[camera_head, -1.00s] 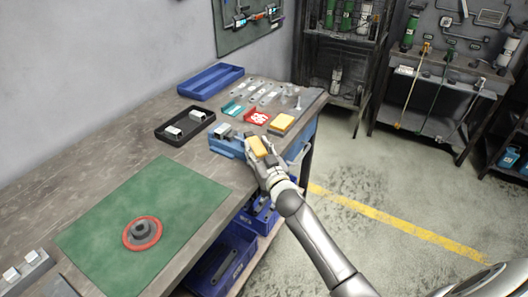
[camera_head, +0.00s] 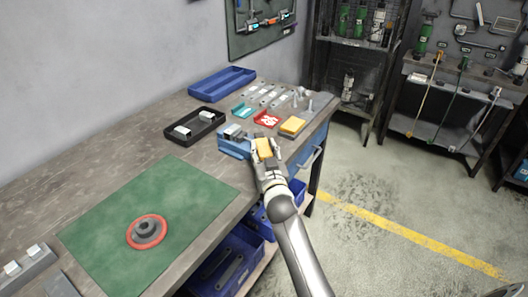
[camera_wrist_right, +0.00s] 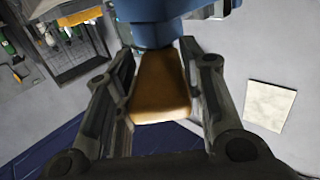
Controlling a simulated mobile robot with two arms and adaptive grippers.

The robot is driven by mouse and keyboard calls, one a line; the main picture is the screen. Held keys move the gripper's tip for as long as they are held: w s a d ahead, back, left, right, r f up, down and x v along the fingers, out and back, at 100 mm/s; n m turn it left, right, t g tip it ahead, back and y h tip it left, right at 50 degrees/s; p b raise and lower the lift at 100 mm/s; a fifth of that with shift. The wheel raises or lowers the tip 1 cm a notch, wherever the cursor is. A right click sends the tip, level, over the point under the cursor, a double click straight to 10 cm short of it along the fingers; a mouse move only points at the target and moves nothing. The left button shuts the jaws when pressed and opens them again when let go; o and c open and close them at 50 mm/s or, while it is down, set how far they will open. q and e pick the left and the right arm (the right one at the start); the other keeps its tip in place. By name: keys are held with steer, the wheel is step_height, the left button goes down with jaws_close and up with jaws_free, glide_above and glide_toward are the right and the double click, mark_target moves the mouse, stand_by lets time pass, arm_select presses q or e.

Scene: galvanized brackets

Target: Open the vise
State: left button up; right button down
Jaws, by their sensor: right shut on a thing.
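The blue vise (camera_head: 234,150) stands at the right edge of the workbench, with a grey metal piece (camera_head: 233,132) at its jaws; I cannot tell how wide the jaws are. Its yellow-orange handle (camera_head: 264,149) is on the side facing the aisle. My right gripper (camera_head: 265,153) is shut on this handle. In the right wrist view the handle (camera_wrist_right: 162,88) lies between both fingers, with its far end against a blue part of the vise (camera_wrist_right: 170,25). My left gripper is not in view.
A green mat (camera_head: 150,205) with a red-rimmed round part (camera_head: 147,232) lies in front. A black tray (camera_head: 194,127), blue tray (camera_head: 222,83), red tray (camera_head: 267,119) and yellow block (camera_head: 292,125) sit near the vise. Blue bins (camera_head: 238,262) are below the bench. The aisle floor is clear.

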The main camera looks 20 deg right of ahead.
steer(key=c, duration=0.9)
jaws_free()
steer(key=v, duration=1.2)
